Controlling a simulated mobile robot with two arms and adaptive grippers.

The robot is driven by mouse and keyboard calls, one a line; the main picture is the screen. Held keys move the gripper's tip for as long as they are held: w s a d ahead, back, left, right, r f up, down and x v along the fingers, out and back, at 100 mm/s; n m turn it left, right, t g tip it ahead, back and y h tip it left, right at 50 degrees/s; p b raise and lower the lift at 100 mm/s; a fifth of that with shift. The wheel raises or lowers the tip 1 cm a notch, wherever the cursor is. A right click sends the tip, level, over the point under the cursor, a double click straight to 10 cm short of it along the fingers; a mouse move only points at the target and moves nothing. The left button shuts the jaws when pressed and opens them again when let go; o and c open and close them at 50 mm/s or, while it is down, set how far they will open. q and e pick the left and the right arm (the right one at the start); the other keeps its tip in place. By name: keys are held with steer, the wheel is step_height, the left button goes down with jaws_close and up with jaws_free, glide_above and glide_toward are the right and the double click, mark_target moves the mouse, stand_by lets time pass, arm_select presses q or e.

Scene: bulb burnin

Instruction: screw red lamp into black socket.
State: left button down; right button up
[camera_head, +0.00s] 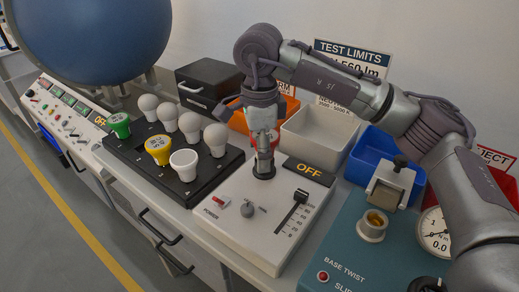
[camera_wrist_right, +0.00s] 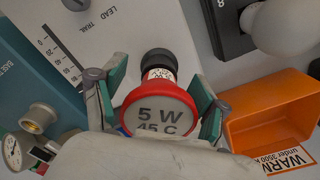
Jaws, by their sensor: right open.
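The red lamp (camera_wrist_right: 160,115), marked "5 W 45 C", stands over the black socket (camera_wrist_right: 157,61) in the right wrist view, its narrow end at the socket. How deep it sits in the socket cannot be told. My right gripper (camera_wrist_right: 158,88) is open, with one finger on each side of the lamp's red rim. In the head view the gripper (camera_head: 264,130) points down from above and largely hides the lamp (camera_head: 273,140). The black socket (camera_head: 264,170) shows below it on a white panel. My left gripper is not in view.
A black tray (camera_head: 135,158) with several white, green and yellow lamps stands left. The white panel has a slider (camera_head: 292,211) and an "OFF" display (camera_head: 308,172). Orange (camera_wrist_right: 270,110), white (camera_head: 318,133) and blue bins stand behind. A teal base-twist unit (camera_head: 345,235) is at right.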

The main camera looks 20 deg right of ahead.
steer(key=shift+f, duration=0.1)
steer(key=c, duration=1.1)
steer(key=m, duration=0.5)
steer(key=shift+w+d+f, duration=0.1)
steer(key=shift+w+d, duration=0.05)
steer(key=shift+w, duration=0.05)
steer(key=o, duration=0.8)
steer(key=shift+m, duration=0.6)
steer(key=shift+c, duration=0.2)
steer(key=o, duration=0.6)
steer(key=shift+s+d, duration=0.15)
steer(key=shift+s, duration=0.1)
steer(key=shift+c, duration=0.2)
steer(key=shift+w, duration=0.15)
